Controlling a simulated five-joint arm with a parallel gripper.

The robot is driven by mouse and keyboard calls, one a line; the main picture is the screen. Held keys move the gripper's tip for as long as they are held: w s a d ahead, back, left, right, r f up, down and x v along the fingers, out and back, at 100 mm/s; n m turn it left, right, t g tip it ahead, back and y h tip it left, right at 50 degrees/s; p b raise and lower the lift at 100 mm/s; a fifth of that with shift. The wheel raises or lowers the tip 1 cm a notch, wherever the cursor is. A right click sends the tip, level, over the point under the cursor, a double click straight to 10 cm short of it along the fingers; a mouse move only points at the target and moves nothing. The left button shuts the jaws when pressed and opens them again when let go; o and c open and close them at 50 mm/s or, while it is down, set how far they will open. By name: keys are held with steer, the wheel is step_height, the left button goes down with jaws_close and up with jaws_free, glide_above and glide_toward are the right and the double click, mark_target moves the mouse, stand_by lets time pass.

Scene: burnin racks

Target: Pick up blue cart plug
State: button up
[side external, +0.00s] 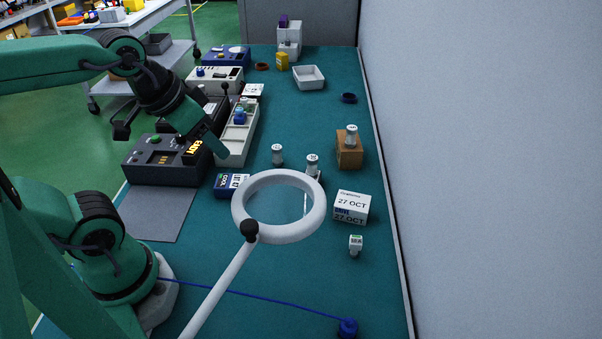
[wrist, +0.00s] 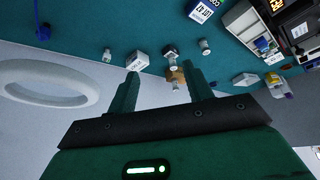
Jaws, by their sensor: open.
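A white ring lamp (side external: 236,208) on an arm stands between the tray side and the plug. A white date box (side external: 351,207), a small white-capped vial (side external: 355,245) and a brown block (side external: 349,150) stand at the right. A dark console (side external: 160,170) is at left. The mat around the plug looks clear.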

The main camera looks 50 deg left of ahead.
steer(key=shift+r, duration=0.1)
step_height(320, 180, up, 5)
steer(key=w+d+n+g, duration=0.1)
steer(key=w+d, duration=0.1)
steer(key=d, duration=0.5)
steer(key=w+d+r+n+g, duration=0.1)
steer(key=w+d+g, duration=0.1)
steer(key=d, duration=0.5)
steer(key=w+d+r+n+g, duration=0.1)
steer(key=w+d, duration=0.1)
steer(key=d, duration=0.5)
steer(key=shift+w+d+h, duration=0.35)
steer(key=shift+d+h, duration=0.05)
steer(key=s+d+f+n+g+y, duration=0.1)
steer(key=s+d+f+g, duration=0.1)
steer(key=d, duration=0.8)
glide_above(350, 320)
step_height(350, 320, down, 20)
steer(key=shift+f, duration=1.85)
